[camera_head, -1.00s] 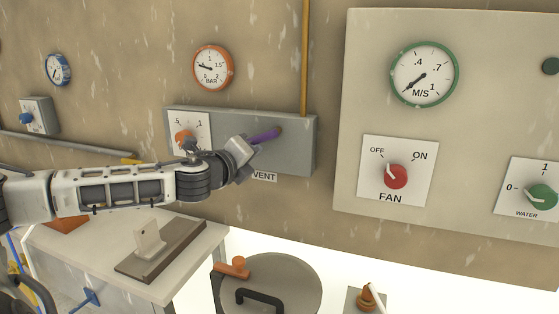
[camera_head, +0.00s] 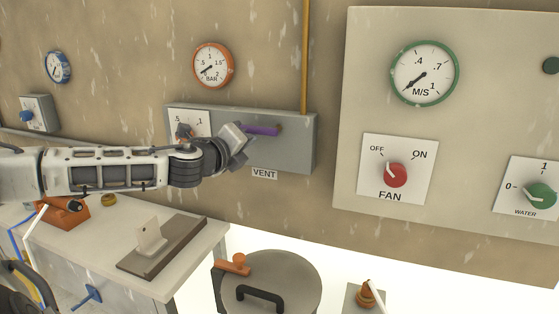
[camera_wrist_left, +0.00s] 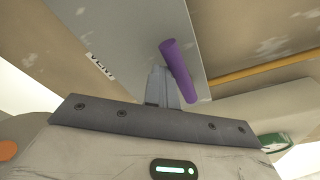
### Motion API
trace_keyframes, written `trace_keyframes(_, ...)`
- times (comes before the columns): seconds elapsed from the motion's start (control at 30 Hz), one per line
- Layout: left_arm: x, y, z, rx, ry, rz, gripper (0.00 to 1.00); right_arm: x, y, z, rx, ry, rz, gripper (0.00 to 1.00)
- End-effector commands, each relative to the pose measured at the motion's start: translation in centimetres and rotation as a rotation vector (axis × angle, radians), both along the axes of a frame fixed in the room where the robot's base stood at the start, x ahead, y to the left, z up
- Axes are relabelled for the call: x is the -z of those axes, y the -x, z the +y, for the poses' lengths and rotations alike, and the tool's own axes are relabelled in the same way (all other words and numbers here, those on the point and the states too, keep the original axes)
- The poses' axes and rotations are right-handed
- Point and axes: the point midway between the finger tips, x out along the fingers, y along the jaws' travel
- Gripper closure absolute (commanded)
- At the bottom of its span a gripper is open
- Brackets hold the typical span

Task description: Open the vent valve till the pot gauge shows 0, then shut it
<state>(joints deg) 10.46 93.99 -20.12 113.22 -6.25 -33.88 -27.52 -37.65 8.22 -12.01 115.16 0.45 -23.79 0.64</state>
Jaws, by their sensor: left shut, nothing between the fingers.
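The purple vent lever (camera_head: 260,130) sits on the grey box above the VENT label (camera_head: 264,174), nearly level; it also shows in the left wrist view (camera_wrist_left: 178,70). The orange-rimmed BAR gauge (camera_head: 212,65) is above the box, its needle pointing lower left, near 0. My left gripper (camera_head: 241,140) is at the lever's left end, its fingers shut with nothing between them. In the wrist view the closed fingers (camera_wrist_left: 163,87) are beside the lever; whether they touch it I cannot tell. My right gripper is not in view.
A dial plate (camera_head: 203,121) on the box is partly hidden by my arm. The panel at right holds a green-rimmed gauge (camera_head: 424,73), a red FAN knob (camera_head: 395,175) and a green WATER knob (camera_head: 541,197). Below are a white table (camera_head: 85,243) and a round lid (camera_head: 299,275).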

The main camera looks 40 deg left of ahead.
Motion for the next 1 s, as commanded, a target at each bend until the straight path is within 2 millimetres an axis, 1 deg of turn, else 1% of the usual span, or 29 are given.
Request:
trace_keyframes(0.03,-0.5,0.0,0.2,-0.007,-0.005,-0.010,1.00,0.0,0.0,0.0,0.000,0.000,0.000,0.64)
trace_keyframes(0.37,-0.5,-0.1,0.3,-0.009,-0.007,-0.013,1.00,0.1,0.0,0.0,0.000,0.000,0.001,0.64)
trace_keyframes(0.47,0.2,-0.1,0.4,-0.010,-0.006,-0.012,1.00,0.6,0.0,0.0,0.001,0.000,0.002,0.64)
trace_keyframes(0.6,2.5,-0.3,0.4,-0.008,-0.001,-0.008,1.00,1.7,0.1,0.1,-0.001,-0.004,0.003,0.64)
trace_keyframes(0.7,4.3,-0.5,0.5,-0.005,0.001,-0.003,1.00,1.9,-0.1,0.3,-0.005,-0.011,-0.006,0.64)
trace_keyframes(0.73,4.6,-0.5,0.5,-0.005,-0.002,-0.003,1.00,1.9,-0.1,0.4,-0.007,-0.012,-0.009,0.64)
trace_keyframes(0.77,4.0,-0.2,0.4,-0.004,-0.010,-0.003,1.00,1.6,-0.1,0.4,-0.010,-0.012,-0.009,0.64)
trace_keyframes(0.8,3.8,0.1,0.3,-0.004,-0.012,-0.002,1.00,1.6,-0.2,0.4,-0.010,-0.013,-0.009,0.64)
trace_keyframes(1.0,3.8,1.5,-0.2,-0.003,-0.011,0.001,1.00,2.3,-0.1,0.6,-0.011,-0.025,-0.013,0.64)
